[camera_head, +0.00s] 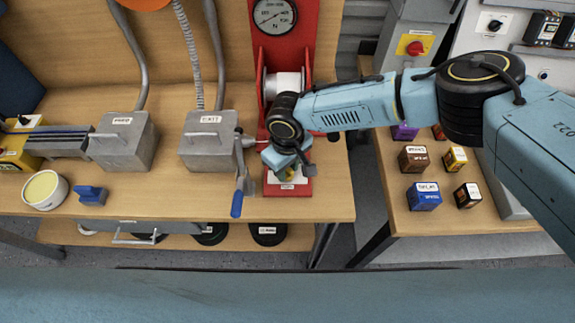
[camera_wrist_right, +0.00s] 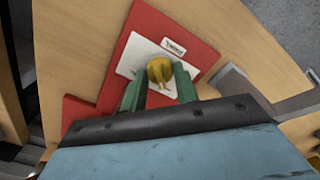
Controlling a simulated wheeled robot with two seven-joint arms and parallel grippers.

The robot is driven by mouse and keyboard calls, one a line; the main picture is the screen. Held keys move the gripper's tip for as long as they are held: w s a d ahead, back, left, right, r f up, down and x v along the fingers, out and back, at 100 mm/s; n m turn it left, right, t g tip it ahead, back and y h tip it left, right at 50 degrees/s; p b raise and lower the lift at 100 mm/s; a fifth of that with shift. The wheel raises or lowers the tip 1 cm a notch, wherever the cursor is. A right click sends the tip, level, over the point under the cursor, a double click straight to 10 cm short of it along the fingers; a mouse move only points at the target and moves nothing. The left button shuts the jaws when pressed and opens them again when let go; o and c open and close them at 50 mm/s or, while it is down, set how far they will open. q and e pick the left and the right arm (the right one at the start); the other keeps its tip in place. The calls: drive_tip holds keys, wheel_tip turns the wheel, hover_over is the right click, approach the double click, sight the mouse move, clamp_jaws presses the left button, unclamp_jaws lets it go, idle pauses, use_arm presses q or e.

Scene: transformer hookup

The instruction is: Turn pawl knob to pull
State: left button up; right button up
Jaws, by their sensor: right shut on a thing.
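The yellow pawl knob (camera_wrist_right: 160,71) stands on a white plate (camera_wrist_right: 135,50) on the red base of the winch stand. A small label (camera_wrist_right: 173,47) is on the plate beside the knob. My right gripper (camera_wrist_right: 160,82) has its green fingers on both sides of the knob and is shut on it. In the head view, my right gripper (camera_head: 288,168) points down over the lower part of the red stand (camera_head: 308,186) and hides most of the knob. My left gripper is not in view.
A crank with a blue handle (camera_head: 237,203) hangs just left of my right gripper. The grey EXIT box (camera_head: 208,150) and another grey box (camera_head: 122,140) stand further left. A gauge (camera_head: 274,15) is at the stand's top. Small boxes (camera_head: 423,196) sit on the right table.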

drive_tip(key=shift+s+r+m+p, duration=0.15)
drive_tip(key=shift+m+p, duration=1.55)
drive_tip(key=shift+p, duration=0.95)
drive_tip(key=m+p, duration=0.2)
drive_tip(key=m, duration=0.1)
drive_tip(key=shift+m+p, duration=0.3)
drive_tip(key=shift+p, duration=0.05)
drive_tip(key=m+p, duration=0.3)
drive_tip(key=m, duration=0.2)
drive_tip(key=m+p, duration=0.1)
drive_tip(key=m, duration=0.2)
drive_tip(key=shift+m, duration=0.3)
drive_tip(key=shift+w+m, duration=0.2)
drive_tip(key=shift+m, duration=0.8)
drive_tip(key=o, duration=1)
